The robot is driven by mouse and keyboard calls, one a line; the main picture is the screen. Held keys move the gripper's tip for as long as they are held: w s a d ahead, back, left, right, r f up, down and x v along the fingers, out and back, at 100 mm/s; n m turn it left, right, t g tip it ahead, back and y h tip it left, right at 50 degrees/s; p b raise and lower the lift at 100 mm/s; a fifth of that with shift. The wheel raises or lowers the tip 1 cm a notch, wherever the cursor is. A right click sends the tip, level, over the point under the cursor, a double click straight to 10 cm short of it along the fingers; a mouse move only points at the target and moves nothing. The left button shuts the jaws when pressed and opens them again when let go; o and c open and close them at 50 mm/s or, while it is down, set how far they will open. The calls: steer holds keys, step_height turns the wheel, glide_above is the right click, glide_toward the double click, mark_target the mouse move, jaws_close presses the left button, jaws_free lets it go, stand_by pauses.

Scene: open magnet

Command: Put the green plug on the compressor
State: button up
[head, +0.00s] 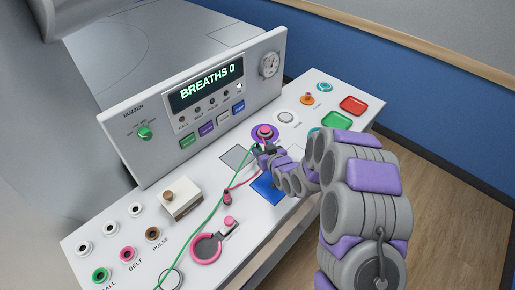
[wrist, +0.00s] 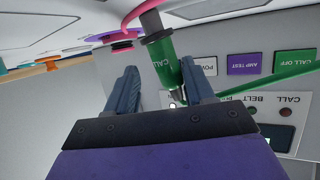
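The green plug (wrist: 165,62), marked CALL, shows in the wrist view beyond and between my fingertips, closer to the right finger. In the head view my gripper (head: 262,152) is over the console just below a purple ring with a pink knob (head: 265,132); the plug is mostly hidden there. A green cable (head: 205,215) hangs down-left. No label reading compressor is legible.
The console (head: 330,85) carries a display panel (head: 205,82) reading BREATHS 0. Sockets line its front left, including a green one (head: 101,275). A pink-handled part (head: 205,248), a beige box (head: 181,198) and a blue pad (head: 268,187) lie near. A pink cable (wrist: 140,12) crosses by the plug.

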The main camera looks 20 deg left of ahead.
mark_target(261, 149)
steer(key=shift+d+r, duration=0.15)
steer(key=shift+d, duration=0.4)
steer(key=shift+d+r, duration=0.15)
steer(key=shift+d, duration=0.35)
steer(key=shift+s+a, duration=0.35)
steer(key=shift+s, duration=0.1)
steer(key=s, duration=0.1)
steer(key=s+d+r+p, duration=0.1)
steer(key=shift+s+d+r, duration=0.1)
steer(key=shift+s+d, duration=0.1)
steer(key=shift+s, duration=0.2)
steer(key=s+d+r+m+g+h+p, duration=0.15)
steer(key=s+d+r+h, duration=0.4)
steer(key=d, duration=0.85)
steer(key=s+d+r+m+g+h, duration=0.35)
steer(key=s+d+r, duration=0.3)
steer(key=d, duration=0.75)
steer(key=s+d+r+m+g, duration=0.1)
steer(key=s+d+r+g, duration=0.1)
steer(key=s, duration=0.7)
steer(key=s+d+r+m+g, duration=0.1)
steer(key=s+d+r+g, duration=0.1)
steer(key=s, duration=0.7)
steer(key=s+d+r+m+g, duration=0.2)
steer(key=s+r, duration=0.2)
steer(key=s, duration=0.6)
steer(key=shift+d+r+g+h, duration=0.25)
steer(key=shift+g+h, duration=0.05)
steer(key=shift+h, duration=0.1)
